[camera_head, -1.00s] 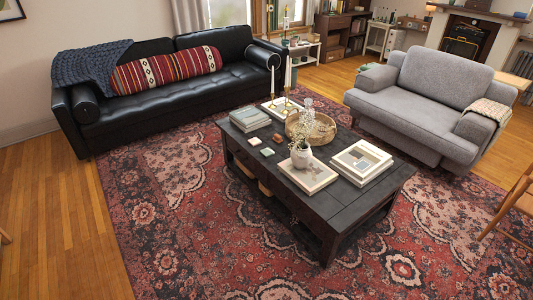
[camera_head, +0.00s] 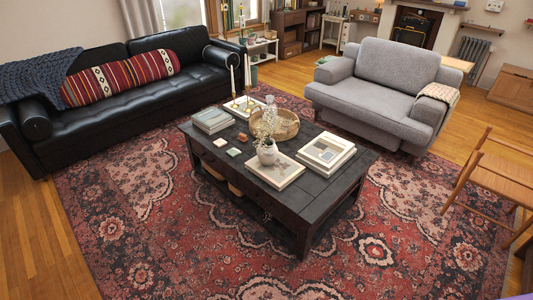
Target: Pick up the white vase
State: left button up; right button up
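The white vase (camera_head: 267,153) is small and rounded, with thin pale sprigs standing in it. It stands upright on a light-covered book (camera_head: 286,172) on the dark coffee table (camera_head: 328,190), near the table's front edge. A wicker tray (camera_head: 289,126) is just behind it. Neither of my grippers shows in the head view.
A black sofa (camera_head: 130,100) stands at the back left and a grey armchair (camera_head: 390,72) at the back right. Books and candlesticks share the table. The patterned rug (camera_head: 200,245) is clear in front of the table.

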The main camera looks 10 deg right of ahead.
aim_at(268, 158)
jog(key=i+l, duration=1.8)
jog(key=l, duration=0.15)
